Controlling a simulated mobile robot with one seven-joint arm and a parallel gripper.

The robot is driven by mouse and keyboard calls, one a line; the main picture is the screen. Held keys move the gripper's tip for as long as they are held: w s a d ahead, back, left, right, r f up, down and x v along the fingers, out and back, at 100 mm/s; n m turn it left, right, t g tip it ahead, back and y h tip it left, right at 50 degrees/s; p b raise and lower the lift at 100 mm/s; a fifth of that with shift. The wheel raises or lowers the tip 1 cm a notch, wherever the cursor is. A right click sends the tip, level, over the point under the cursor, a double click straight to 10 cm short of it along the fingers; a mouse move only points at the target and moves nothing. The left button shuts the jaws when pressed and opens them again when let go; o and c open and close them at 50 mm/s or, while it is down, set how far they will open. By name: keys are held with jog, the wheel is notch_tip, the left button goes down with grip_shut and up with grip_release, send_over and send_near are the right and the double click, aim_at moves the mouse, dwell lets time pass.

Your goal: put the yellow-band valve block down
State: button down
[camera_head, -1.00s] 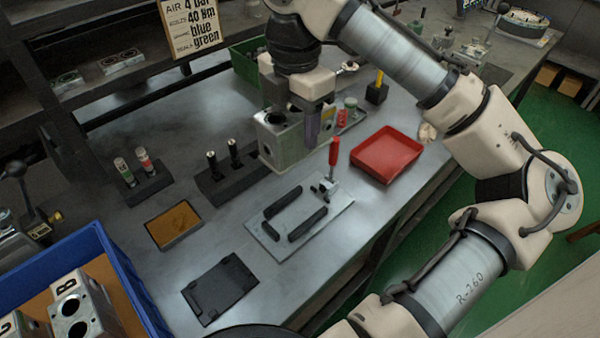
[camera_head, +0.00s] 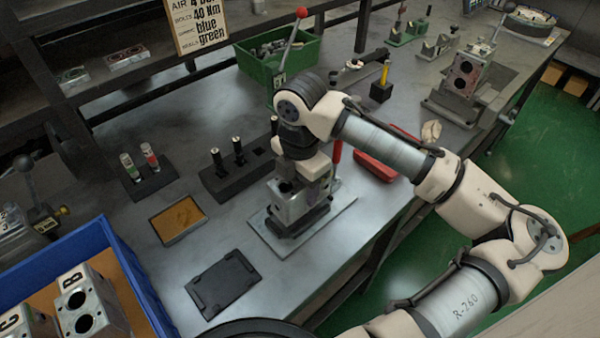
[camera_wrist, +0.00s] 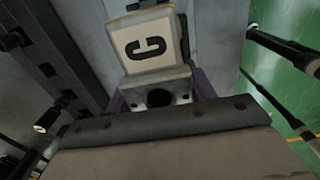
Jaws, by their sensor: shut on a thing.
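A grey metal valve block (camera_head: 289,204) is in my gripper (camera_head: 306,178), at the fixture plate (camera_head: 262,238) with black rails. The block looks upright and low over the rails; I cannot tell whether it touches them. In the wrist view the block (camera_wrist: 160,92) shows a dark bore and a pale plate lettered C (camera_wrist: 147,46). Purple finger edges show on both sides of it. My gripper is shut on the block.
A red-handled clamp (camera_head: 337,153) stands right behind the block. A red tray (camera_head: 375,168) is partly hidden by my arm. A black holder with pins (camera_head: 228,178), a brown-filled tray (camera_head: 178,220) and a black flat pad (camera_head: 222,285) lie to the left. A blue crate (camera_head: 128,262) holds blocks.

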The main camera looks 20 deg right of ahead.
jog(key=shift+f, duration=1.4)
jog(key=shift+f, duration=0.2)
jog(key=c, duration=0.5)
grip_release()
notch_tip(320, 180, up, 12)
jog(key=shift+r+b, duration=0.15)
jog(key=shift+b, duration=0.4)
